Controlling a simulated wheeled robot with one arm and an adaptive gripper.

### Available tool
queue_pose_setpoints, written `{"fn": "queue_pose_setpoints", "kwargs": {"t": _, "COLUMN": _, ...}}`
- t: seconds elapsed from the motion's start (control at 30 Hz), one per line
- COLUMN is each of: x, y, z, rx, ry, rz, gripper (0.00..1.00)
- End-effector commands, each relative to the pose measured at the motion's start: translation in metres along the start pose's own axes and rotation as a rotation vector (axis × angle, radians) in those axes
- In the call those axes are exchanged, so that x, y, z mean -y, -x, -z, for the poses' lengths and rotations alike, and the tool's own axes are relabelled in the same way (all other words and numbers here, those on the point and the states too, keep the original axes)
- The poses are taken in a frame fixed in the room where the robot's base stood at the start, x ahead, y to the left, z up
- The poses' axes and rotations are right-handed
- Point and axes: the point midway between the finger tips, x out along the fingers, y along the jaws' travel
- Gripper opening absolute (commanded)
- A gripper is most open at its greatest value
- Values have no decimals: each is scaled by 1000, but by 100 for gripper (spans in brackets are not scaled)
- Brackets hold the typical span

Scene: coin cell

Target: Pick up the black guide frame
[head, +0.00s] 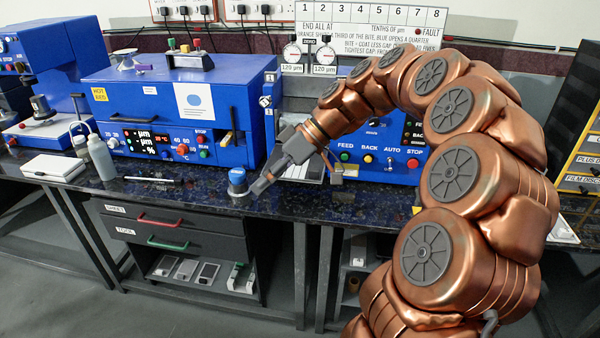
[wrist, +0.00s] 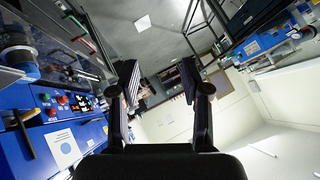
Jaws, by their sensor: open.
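My gripper (head: 262,186) is above the dark speckled bench, near a small blue-topped cylinder (head: 237,180). In the wrist view my gripper (wrist: 160,82) has its two black fingers apart, with nothing between them. I cannot pick out the black guide frame for certain in either view. Several small flat pieces lie on the open shelf under the drawers, below my gripper; one is a dark-edged rectangle (head: 207,273) with a pale middle. They are too small to tell which, if any, is the guide frame.
The bench (head: 205,195) holds a blue machine (head: 180,105), a clear bottle (head: 102,158), a white box (head: 54,167) and a pen (head: 149,180). A drawer with a red handle (head: 160,219) and one with a green handle (head: 167,242) sit above the shelf. Floor in front is clear.

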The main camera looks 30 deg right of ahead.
Motion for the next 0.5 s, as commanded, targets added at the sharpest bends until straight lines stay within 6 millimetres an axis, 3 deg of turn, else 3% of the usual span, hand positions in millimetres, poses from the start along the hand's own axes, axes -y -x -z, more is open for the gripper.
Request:
{"fn": "queue_pose_setpoints", "kwargs": {"t": 0.03, "x": -26, "y": 8, "z": -6, "rx": -56, "ry": 26, "rz": -8, "gripper": 47}}
{"fn": "queue_pose_setpoints", "kwargs": {"t": 0.17, "x": -80, "y": 40, "z": -18, "rx": -190, "ry": 123, "rz": -50, "gripper": 47}}
{"fn": "queue_pose_setpoints", "kwargs": {"t": 0.3, "x": -135, "y": 78, "z": -44, "rx": -311, "ry": 217, "rz": -136, "gripper": 47}}
{"fn": "queue_pose_setpoints", "kwargs": {"t": 0.5, "x": -185, "y": 119, "z": -84, "rx": -404, "ry": 312, "rz": -250, "gripper": 47}}
